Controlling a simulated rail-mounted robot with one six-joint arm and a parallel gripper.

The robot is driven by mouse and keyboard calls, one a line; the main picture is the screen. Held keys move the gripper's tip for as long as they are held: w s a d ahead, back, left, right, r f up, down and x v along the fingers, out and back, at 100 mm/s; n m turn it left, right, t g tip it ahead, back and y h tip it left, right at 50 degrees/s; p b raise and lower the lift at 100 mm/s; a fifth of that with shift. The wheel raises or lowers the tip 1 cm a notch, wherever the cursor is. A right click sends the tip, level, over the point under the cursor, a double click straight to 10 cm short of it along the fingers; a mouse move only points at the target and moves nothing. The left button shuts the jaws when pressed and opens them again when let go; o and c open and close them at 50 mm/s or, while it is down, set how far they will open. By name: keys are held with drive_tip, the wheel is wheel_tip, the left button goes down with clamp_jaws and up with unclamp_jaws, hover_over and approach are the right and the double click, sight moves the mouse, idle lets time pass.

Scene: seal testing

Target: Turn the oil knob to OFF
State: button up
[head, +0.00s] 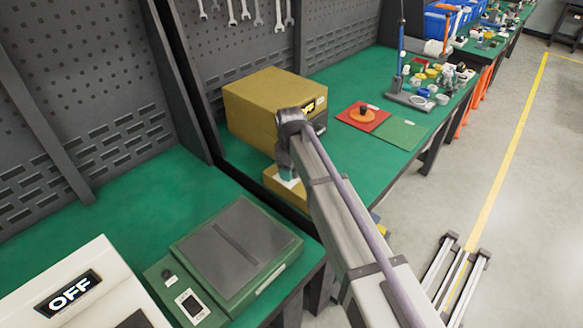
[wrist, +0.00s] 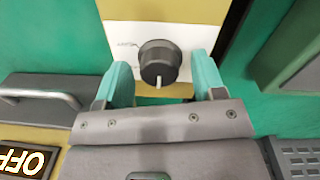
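The oil knob (wrist: 158,62) is a dark round knob on a white plate (wrist: 183,36) in the wrist view. Its white pointer line faces the bottom of the picture. A small printed label sits left of the knob and is too blurred to read. My gripper (wrist: 163,76) is open, with one teal finger on each side of the knob and a visible gap on both sides. In the head view the white plate (head: 290,182) shows on a low yellow box (head: 270,178) below my wrist; the knob itself is hidden there.
A large yellow box (head: 262,98) with an OFF display (head: 308,106) stands just behind. The display also shows upside down in the wrist view (wrist: 24,161), near a grey handle (wrist: 45,95). Red (head: 362,116) and green (head: 402,134) plates lie to the right.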

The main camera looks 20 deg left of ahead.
drive_tip(key=shift+r, duration=0.1)
wheel_tip(320, 180, up, 11)
drive_tip(key=p, duration=1.1)
drive_tip(key=shift+s, duration=0.25)
drive_tip(key=shift+f, duration=0.2)
drive_tip(key=s+d+m, duration=0.5)
drive_tip(key=s+d, duration=0.1)
drive_tip(key=d, duration=0.7)
drive_tip(key=s+d+m, duration=0.5)
drive_tip(key=s+d, duration=0.1)
drive_tip(key=d, duration=0.7)
drive_tip(key=s+d+m, duration=0.5)
drive_tip(key=d, duration=0.8)
drive_tip(key=shift+s+d+m+g, duration=0.3)
drive_tip(key=shift+s, duration=0.1)
